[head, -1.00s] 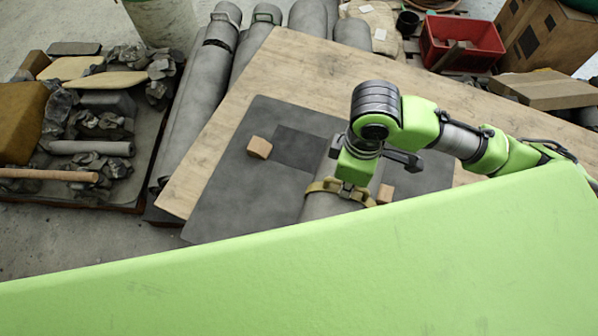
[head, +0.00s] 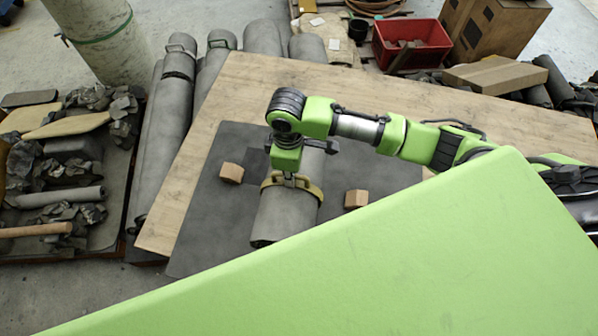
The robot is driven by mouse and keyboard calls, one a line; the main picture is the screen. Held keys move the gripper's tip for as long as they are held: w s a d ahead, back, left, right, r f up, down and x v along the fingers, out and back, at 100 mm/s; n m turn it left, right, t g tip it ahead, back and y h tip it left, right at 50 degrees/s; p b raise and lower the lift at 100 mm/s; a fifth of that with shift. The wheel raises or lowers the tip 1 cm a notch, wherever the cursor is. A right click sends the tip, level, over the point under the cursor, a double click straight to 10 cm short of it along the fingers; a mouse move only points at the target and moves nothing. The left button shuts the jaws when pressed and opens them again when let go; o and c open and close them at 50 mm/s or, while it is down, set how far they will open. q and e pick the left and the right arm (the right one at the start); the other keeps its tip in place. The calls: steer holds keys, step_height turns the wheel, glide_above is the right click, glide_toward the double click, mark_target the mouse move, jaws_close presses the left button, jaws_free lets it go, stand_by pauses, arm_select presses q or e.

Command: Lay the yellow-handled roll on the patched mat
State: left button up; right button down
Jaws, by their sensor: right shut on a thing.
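The yellow-handled roll (head: 283,218) is a grey cylinder with a dull yellow strap handle (head: 308,187) around its middle. My right gripper (head: 289,181) is shut on that handle from above. The roll is over the patched mat (head: 205,215), a dark grey sheet with a darker square patch partly hidden behind the roll and gripper. I cannot tell whether the roll touches the mat or hangs just above it. One wooden block (head: 231,173) is left of the roll, another (head: 356,198) right of it. My left gripper is not in view.
The mat lies on a wooden board (head: 240,85). Several grey rolls (head: 160,140) lie along its left and back edges. A tray of stones (head: 70,205) is at the left, a red crate (head: 411,42) at the back. My green body hides the front right.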

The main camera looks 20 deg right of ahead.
steer(key=shift+w+a+f, duration=0.25)
steer(key=shift+w+f, duration=0.35)
steer(key=shift+w, duration=0.1)
steer(key=shift+w+a+f, duration=0.2)
steer(key=shift+w+f, duration=0.35)
steer(key=shift+w, duration=0.15)
steer(key=shift+f, duration=1.75)
steer(key=c, duration=2.3)
jaws_free()
steer(key=shift+s+d+f, duration=0.1)
steer(key=shift+s+f, duration=0.1)
steer(key=shift+c, duration=0.2)
steer(key=shift+o, duration=0.9)
steer(key=shift+s, duration=0.15)
